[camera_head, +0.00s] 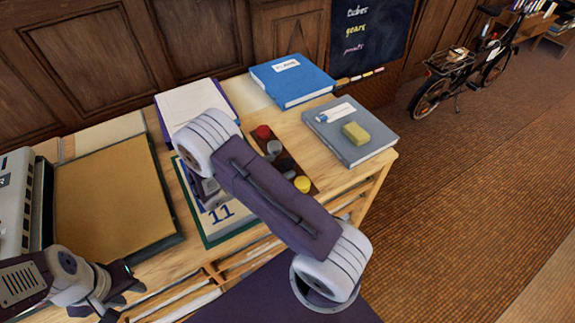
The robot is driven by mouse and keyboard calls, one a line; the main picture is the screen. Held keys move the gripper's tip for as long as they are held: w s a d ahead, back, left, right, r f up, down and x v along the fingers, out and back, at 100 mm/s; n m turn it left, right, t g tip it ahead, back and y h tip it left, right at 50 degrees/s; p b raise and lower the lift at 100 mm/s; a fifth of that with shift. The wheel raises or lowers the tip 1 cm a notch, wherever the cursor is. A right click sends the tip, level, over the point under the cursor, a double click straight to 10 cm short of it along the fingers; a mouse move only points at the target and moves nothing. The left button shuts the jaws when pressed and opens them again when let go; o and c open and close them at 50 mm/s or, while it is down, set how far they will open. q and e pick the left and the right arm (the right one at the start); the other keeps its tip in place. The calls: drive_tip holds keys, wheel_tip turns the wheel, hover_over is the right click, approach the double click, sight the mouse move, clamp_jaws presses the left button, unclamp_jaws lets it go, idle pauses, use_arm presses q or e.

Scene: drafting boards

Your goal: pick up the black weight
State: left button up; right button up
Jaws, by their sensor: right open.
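A dark strip (300,168) on the wooden desk holds small coloured weights: a red one (263,132), a grey one (274,147) and a yellow one (303,184). I cannot clearly make out a black weight; my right arm covers part of the strip. My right gripper (208,192) is open, mostly hidden below my arm's end, over the green-edged board left of the strip. My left gripper (128,280) is at the lower left, by the desk's front edge, away from the weights. Whether its jaws are open or shut is unclear.
A grey book (375,145) bears a yellow sponge-like block (355,132). A blue binder (290,80) and a white-paged pad (185,105) lie behind. A large tan board (110,195) fills the left. A bicycle (465,70) stands on the floor beyond.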

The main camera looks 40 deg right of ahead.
sight(287, 163)
drive_tip(key=x, duration=0.5)
drive_tip(key=shift+w+f, duration=0.2)
drive_tip(key=shift+a, duration=0.15)
drive_tip(key=shift+c, duration=1.2)
clamp_jaws()
drive_tip(key=shift+r, duration=0.1)
drive_tip(key=shift+r, duration=0.1)
drive_tip(key=shift+r, duration=0.35)
drive_tip(key=r, duration=0.2)
drive_tip(key=s+r, duration=0.1)
drive_tip(key=r, duration=0.1)
drive_tip(key=shift+p, duration=0.3)
drive_tip(key=s+d+r+p, duration=0.1)
drive_tip(key=s+r, duration=0.5)
drive_tip(key=s, duration=0.4)
drive_tip(key=shift+s+d, duration=0.35)
